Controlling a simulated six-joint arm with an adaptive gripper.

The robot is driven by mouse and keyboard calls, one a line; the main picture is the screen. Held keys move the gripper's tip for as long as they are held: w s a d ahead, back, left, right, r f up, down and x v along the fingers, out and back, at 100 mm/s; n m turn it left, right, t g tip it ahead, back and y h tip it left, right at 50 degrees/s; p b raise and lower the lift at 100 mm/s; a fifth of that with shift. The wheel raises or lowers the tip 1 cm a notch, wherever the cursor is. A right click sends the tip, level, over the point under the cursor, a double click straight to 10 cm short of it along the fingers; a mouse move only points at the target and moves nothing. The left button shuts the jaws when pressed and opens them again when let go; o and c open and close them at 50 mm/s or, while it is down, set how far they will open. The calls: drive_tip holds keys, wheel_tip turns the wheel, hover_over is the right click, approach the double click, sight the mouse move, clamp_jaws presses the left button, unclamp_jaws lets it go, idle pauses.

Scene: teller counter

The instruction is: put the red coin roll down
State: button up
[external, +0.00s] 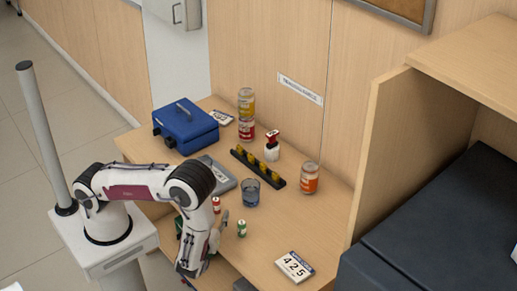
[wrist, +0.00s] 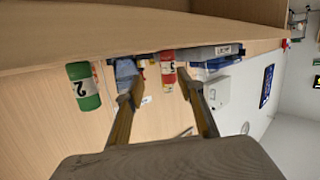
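The red coin roll (external: 216,205) stands upright on the counter in the external view, just behind my gripper (external: 217,232). In the wrist view the red coin roll (wrist: 168,70) shows between and beyond the two fingertips, closer to the right one. My gripper (wrist: 160,84) is open, with a wide gap between its fingers, and nothing appears clamped. A green coin roll (external: 241,229) stands to the right of the red one; in the wrist view the green roll (wrist: 83,87) is left of the left finger. Whether a finger touches the red roll cannot be told.
A glass (external: 250,192), a grey device (external: 218,175) and a black rack (external: 258,168) with yellow pieces stand behind the rolls. A blue cash box (external: 185,126) is at back left.

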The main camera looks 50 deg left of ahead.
drive_tip(key=w+d+g, duration=0.1)
drive_tip(key=w+r+n+g+h, duration=0.1)
drive_tip(key=shift+w+d+r, duration=0.1)
drive_tip(key=shift+w+d, duration=0.25)
drive_tip(key=shift+d, duration=0.05)
drive_tip(key=w+d+h, duration=0.1)
drive_tip(key=w+d+r+h, duration=0.1)
drive_tip(key=w+d+h, duration=0.1)
drive_tip(key=w, duration=0.1)
drive_tip(key=shift+d+r+n+g, duration=0.1)
drive_tip(key=shift+r+n+g, duration=0.2)
drive_tip(key=shift+r+g, duration=0.1)
drive_tip(key=w+d+r+h, duration=0.3)
drive_tip(key=w+r, duration=0.1)
drive_tip(key=r, duration=0.1)
drive_tip(key=d+f+m+g+h, duration=0.1)
drive_tip(key=d+m+h, duration=0.2)
drive_tip(key=d+m, duration=0.25)
drive_tip(key=m+g+y, duration=0.5)
drive_tip(key=m+g, duration=0.4)
drive_tip(key=m, duration=1.3)
approach(218, 200)
drive_tip(key=x, duration=0.4)
drive_tip(key=shift+s+f, duration=0.1)
drive_tip(key=shift+f, duration=0.3)
drive_tip(key=shift+a+f, duration=0.1)
